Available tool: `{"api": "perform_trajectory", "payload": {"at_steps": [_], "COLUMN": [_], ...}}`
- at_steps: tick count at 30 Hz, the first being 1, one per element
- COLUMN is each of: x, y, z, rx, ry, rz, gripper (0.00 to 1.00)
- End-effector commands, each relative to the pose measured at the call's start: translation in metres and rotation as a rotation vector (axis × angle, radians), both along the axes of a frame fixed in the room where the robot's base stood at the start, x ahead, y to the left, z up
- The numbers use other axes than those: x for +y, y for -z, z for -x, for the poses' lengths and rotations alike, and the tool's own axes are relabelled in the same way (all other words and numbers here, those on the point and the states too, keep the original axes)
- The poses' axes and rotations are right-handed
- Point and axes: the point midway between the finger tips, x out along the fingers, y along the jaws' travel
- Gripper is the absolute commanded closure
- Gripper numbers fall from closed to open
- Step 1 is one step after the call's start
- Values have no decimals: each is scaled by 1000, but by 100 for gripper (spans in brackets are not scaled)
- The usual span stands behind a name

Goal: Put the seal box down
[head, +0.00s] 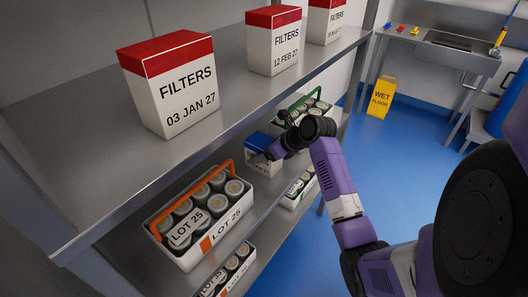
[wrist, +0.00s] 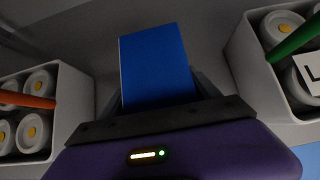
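The seal box, white with a blue top (head: 258,142), is at the middle shelf, between the orange-handled carrier (head: 192,250) and the green-handled carrier (head: 325,106). In the wrist view its blue top (wrist: 155,62) fills the space between my fingers. My gripper (head: 270,154) is shut on the box, with a finger along each side in the wrist view (wrist: 160,90). The box looks roughly upright and low over the shelf. I cannot tell whether its base touches the shelf. Its lettering is not readable.
White FILTERS boxes with red tops (head: 172,88) stand on the upper shelf (head: 120,160), above and left of my arm. The LOT 25 carrier holds several cans. More carriers (head: 232,275) sit lower. A yellow wet-floor sign (head: 381,98) stands on the open blue floor.

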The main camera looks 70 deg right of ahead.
Motion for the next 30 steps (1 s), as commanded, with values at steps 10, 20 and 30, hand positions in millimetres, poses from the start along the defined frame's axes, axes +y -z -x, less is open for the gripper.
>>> {"api": "perform_trajectory", "payload": {"at_steps": [10,20,30], "x": [-1,5,16], "y": [0,-28,-74], "z": [0,24,68], "rx": [-1,-2,-1], "ry": [1,2,1], "rz": [1,3,3], "gripper": [15,15,15]}}
